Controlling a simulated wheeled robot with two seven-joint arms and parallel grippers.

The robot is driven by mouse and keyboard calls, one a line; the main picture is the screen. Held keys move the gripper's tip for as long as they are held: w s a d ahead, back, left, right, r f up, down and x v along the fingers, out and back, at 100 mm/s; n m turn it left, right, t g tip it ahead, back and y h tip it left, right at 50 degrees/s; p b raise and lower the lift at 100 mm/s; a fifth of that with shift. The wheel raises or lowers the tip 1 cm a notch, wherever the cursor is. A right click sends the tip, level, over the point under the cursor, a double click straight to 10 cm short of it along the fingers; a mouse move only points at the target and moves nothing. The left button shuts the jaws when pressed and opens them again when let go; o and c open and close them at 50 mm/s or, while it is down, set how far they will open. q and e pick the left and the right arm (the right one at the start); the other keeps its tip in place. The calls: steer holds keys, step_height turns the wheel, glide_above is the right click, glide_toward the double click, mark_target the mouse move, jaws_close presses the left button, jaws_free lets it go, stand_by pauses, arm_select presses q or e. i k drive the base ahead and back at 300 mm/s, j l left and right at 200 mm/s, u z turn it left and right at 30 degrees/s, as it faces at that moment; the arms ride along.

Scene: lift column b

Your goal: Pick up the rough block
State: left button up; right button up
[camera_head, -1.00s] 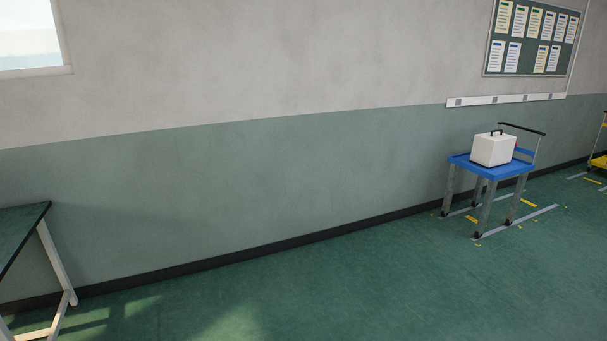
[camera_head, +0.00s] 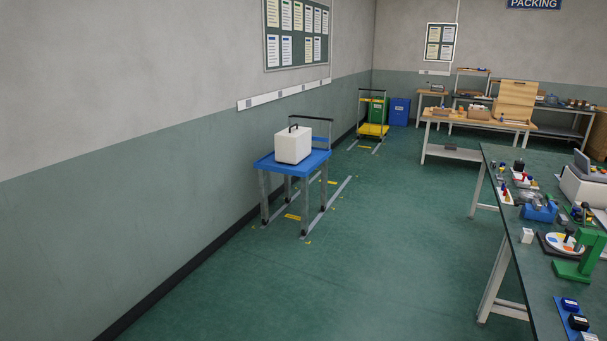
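I cannot make out a block that is clearly rough. A small white block (camera_head: 527,236) sits near the left edge of the dark-topped workbench (camera_head: 534,290) at the right; its surface is too small to judge. Small dark and blue pieces (camera_head: 570,304) lie on the same bench at the bottom right. Neither of my grippers shows in the head view.
A blue cart (camera_head: 291,164) carrying a white case (camera_head: 293,145) stands by the left wall. A yellow trolley (camera_head: 373,130), a blue bin (camera_head: 399,111) and a wooden packing table (camera_head: 470,119) stand farther back. A green press (camera_head: 586,255) stands on the right bench. The middle floor is clear.

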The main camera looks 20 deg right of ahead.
mark_target(526, 235)
steer(key=i+l+z, duration=0.25)
steer(key=i+z, duration=0.7)
steer(key=i, duration=0.15)
steer(key=i+j+z, duration=0.15)
steer(key=i+z, duration=0.7)
steer(key=i+j+z, duration=0.1)
steer(key=i+z, duration=0.25)
steer(key=i+j+z, duration=0.25)
steer(key=i+z, duration=0.15)
steer(key=i+j+z, duration=0.4)
